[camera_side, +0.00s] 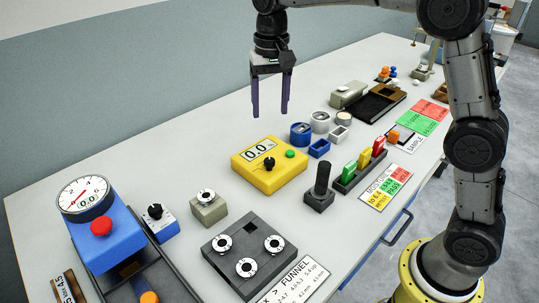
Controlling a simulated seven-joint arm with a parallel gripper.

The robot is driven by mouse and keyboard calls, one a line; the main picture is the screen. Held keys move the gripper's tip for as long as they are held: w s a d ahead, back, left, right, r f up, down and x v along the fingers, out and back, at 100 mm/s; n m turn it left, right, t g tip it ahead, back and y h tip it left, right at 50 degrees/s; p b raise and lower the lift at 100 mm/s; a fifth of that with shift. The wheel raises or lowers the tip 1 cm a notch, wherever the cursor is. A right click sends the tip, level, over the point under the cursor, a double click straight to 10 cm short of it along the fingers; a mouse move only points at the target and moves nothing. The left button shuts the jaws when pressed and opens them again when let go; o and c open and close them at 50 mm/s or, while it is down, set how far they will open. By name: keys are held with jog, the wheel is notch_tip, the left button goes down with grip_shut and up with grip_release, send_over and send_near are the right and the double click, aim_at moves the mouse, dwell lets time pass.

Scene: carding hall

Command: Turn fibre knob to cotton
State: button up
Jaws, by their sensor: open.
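A yellow meter box (282,176) stands near the middle of the table. It has a display reading about 0.0, a black knob (269,164) and a green button (290,154). A smaller blue and white box (167,231) at the left also carries a black knob (155,211). No fibre names are readable on either, so I cannot tell which is the fibre knob or where it points. My gripper (270,114) hangs open and empty, fingers down, above the table behind the yellow box, apart from everything.
A blue gauge with a red button (101,227) stands at the left. A dark plate with white discs (222,270) lies in front. A black upright handle (320,180) and a rack of coloured blocks (361,171) are right of the yellow box. Bare table (170,130) lies at the back left.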

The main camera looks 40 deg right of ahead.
aim_at(270, 160)
notch_tip(270, 160, down, 15)
jog(key=shift+a+r, duration=0.1)
jog(key=shift+r, duration=0.05)
dwell(0.4)
grip_shut()
dwell(0.3)
